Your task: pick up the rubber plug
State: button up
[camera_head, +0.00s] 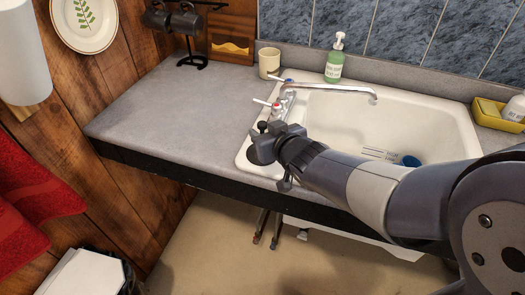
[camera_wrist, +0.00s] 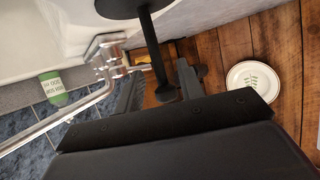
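The rubber plug (camera_head: 261,154) is black, with a flat disc, a stem and a round knob. In the head view it stands at the left front corner of the sink rim, partly hidden by my gripper (camera_head: 266,137). In the wrist view the plug's disc is at the top edge, and its stem (camera_wrist: 150,45) runs down to the knob between the fingers of my gripper (camera_wrist: 160,68). The fingers are open, one on each side of the stem, with a visible gap on both sides. The knob lies close to the palm.
The white sink (camera_head: 430,125) holds a blue cup (camera_head: 410,160). The faucet (camera_head: 325,88) is just behind my gripper. A green soap bottle (camera_head: 334,65) and a cream mug (camera_head: 269,63) stand behind it. The grey counter (camera_head: 165,110) is clear on the left.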

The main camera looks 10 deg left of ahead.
aim_at(263, 132)
jog(key=shift+x, duration=1.5)
jog(key=shift+s, duration=0.1)
jog(key=shift+c, duration=0.6)
grip_shut()
